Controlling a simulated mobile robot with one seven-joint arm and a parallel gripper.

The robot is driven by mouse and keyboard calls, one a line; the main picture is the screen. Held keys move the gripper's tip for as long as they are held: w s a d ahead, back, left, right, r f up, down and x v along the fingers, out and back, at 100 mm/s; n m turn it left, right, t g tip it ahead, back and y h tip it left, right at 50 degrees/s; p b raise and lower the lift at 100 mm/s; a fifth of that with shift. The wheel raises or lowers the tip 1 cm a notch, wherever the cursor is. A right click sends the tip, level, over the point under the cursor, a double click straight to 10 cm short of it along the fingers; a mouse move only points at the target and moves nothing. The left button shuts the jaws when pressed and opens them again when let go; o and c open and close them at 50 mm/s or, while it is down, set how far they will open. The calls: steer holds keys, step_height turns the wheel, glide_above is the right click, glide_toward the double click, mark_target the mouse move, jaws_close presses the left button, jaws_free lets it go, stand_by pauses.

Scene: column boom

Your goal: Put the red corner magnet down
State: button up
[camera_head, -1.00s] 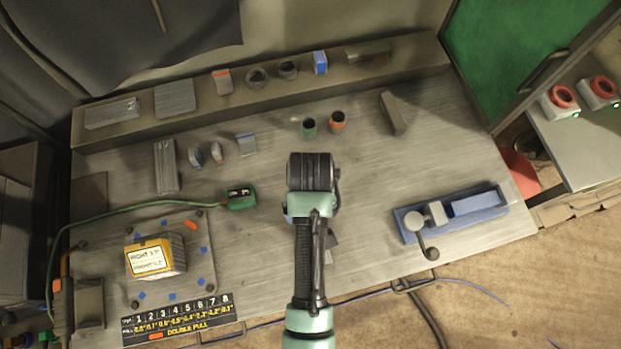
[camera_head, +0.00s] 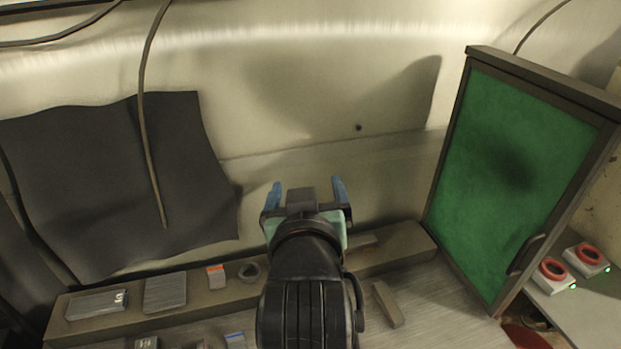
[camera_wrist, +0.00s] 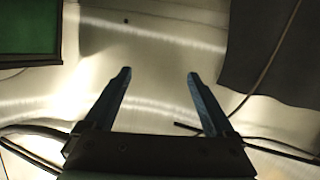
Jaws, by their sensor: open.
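My gripper (camera_head: 307,188) is raised in front of the pale back wall, its two blue fingers spread and pointing up in the head view. In the wrist view my gripper (camera_wrist: 158,74) is open with nothing between the fingers. A small grey block with a red-orange top edge (camera_head: 216,278) sits on the back ledge, left of my arm and below the gripper in the picture. I cannot tell whether it is the red corner magnet. No other piece is clearly that magnet. My arm hides part of the ledge and bench.
A grey bar (camera_head: 387,304) lies on the bench. A green-panelled door (camera_head: 514,170) stands at right, near two red-buttoned boxes (camera_head: 587,257). A dark cloth (camera_head: 110,190) hangs at left.

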steer(key=s+r+t, duration=0.4)
steer(key=r, duration=0.6)
steer(key=s+r+m+t, duration=0.1)
steer(key=s+r+t, duration=0.3)
steer(key=r, duration=0.7)
steer(key=s+r+t, duration=0.4)
steer(key=s+r, duration=0.2)
steer(key=r, duration=0.5)
steer(key=shift+d+m, duration=0.25)
steer(key=shift+m, duration=0.05)
steer(key=shift+s, duration=0.1)
